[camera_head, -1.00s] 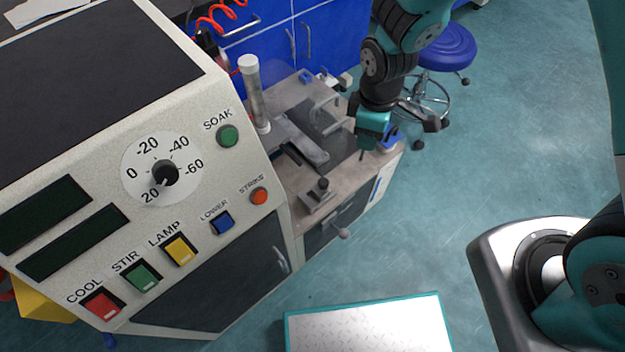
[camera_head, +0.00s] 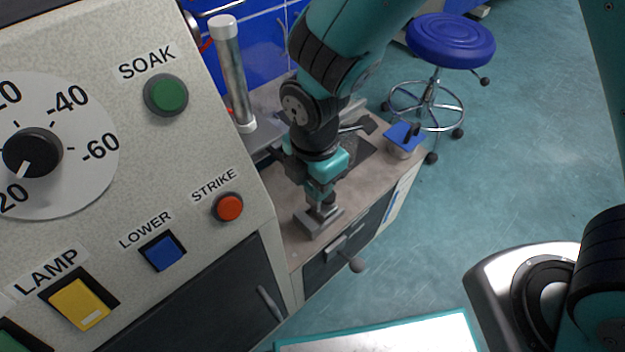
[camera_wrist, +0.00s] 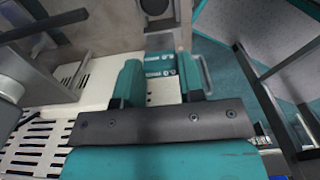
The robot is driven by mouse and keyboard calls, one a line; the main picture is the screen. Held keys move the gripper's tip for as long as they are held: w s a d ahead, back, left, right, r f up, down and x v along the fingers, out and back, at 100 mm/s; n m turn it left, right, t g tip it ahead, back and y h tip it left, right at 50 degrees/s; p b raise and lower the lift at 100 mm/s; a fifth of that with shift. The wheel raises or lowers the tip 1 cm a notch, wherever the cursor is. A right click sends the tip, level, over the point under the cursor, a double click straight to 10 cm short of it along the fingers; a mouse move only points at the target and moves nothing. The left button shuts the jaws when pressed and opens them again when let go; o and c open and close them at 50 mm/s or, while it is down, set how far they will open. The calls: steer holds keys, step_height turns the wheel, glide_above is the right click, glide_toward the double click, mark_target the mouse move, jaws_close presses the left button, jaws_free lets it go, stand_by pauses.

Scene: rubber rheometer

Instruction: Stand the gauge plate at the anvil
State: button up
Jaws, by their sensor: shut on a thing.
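My gripper (camera_head: 321,194) points down over the front of the bench. In the wrist view its two teal fingers (camera_wrist: 158,84) are shut on a small teal plate with white markings (camera_wrist: 159,64), which appears to be the gauge plate. In the head view the plate cannot be told apart from the fingers. A grey block (camera_head: 312,222) with a dark upright part, seemingly the anvil, stands directly below the fingertips; a grey block also shows ahead of them in the wrist view (camera_wrist: 166,36). Whether plate and block touch cannot be told.
A console (camera_head: 190,170) with buttons and a dial stands close on the left. A pale upright cylinder (camera_head: 233,80) rises behind it. A blue-topped container (camera_head: 404,138) sits at the bench's right edge. A blue stool (camera_head: 450,40) stands beyond. Open floor lies right.

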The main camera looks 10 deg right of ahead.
steer(key=shift+d+r+p, duration=0.1)
steer(key=shift+p, duration=0.3)
steer(key=shift+f+b, duration=1.6)
steer(key=shift+f, duration=1.05)
steer(key=shift+f+b, duration=0.5)
steer(key=shift+f, duration=0.5)
steer(key=o, duration=0.9)
steer(key=shift+c, duration=0.2)
steer(key=shift+r, duration=0.1)
step_height(320, 180, up, 17)
steer(key=p, duration=0.6)
steer(key=shift+r, duration=0.15)
